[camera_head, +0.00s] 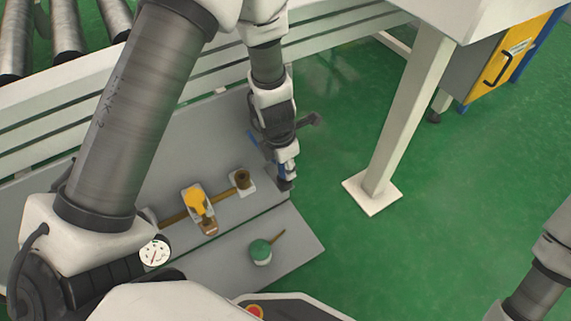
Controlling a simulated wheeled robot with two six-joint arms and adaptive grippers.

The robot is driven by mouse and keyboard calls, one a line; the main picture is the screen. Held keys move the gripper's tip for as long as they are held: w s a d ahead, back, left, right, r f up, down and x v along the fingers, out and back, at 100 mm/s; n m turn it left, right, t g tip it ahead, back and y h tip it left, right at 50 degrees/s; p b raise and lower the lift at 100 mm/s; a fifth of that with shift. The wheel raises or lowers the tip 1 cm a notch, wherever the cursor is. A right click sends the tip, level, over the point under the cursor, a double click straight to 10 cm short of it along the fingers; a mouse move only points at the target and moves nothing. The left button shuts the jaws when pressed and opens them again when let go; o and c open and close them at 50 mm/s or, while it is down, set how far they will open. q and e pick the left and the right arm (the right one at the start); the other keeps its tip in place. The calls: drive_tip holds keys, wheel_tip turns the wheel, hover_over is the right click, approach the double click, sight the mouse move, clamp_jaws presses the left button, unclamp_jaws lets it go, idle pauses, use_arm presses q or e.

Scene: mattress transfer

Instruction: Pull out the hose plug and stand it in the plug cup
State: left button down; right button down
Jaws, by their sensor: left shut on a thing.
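My left gripper (284,170) points down near the right edge of the grey bench top, to the right of the brass fitting. It is shut on a small dark piece at its fingertips, which I take to be the hose plug; the fingers hide most of it. An upright brass fitting (242,177) stands on a pale block at the right end of a brass pipe, apart from the gripper. A pale pot with a green top (261,251) and a thin brown stick stands on the nearer plate. I cannot tell which is the plug cup. My right gripper is out of view.
A yellow valve handle (194,198) sits on the brass pipe (173,217), with a round white gauge (155,251) to its left. A white table leg (408,120) stands on the green floor at right. Metal rollers (67,30) lie at the upper left.

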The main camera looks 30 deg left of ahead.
use_arm(q)
drive_tip(key=shift+f+b, duration=0.65)
drive_tip(key=shift+f, duration=0.15)
drive_tip(key=c, duration=0.7)
unclamp_jaws()
drive_tip(key=shift+r, duration=0.1)
drive_tip(key=r, duration=0.4)
drive_tip(key=s+r, duration=0.1)
drive_tip(key=r, duration=0.6)
drive_tip(key=shift+s+a+r, duration=0.15)
drive_tip(key=shift+a+r, duration=0.2)
drive_tip(key=shift+r, duration=0.05)
